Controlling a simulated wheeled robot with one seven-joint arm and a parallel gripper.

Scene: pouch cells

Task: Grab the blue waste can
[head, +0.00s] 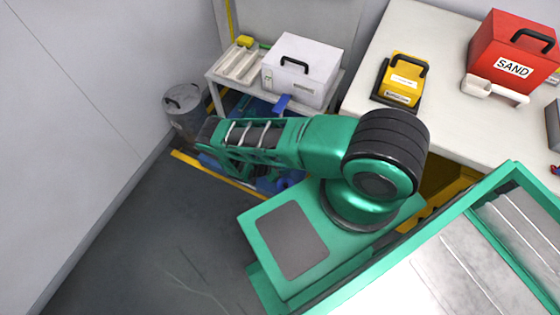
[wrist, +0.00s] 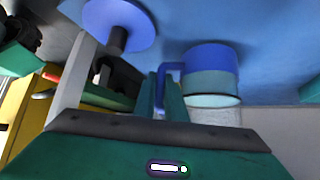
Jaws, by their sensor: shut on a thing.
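The blue waste can (wrist: 212,58) shows in the wrist view, right of centre, with a paler band and light rim at its lower end. A blue handle (wrist: 163,70) sticks out on its left side. My gripper (wrist: 170,92) is shut on this handle, with the can body just to the right of the fingers. The handle's gripped part is hidden by the fingers. In the head view my arm covers the space below the side table, and I cannot make out the fingertips or the can clearly there.
A blue disc with a dark stem (wrist: 118,22) is close by at upper left. In the head view, a grey lidded bin (head: 183,112) stands by the wall. A side table (head: 222,77) bears a white box (head: 300,72). The grey floor at lower left is clear.

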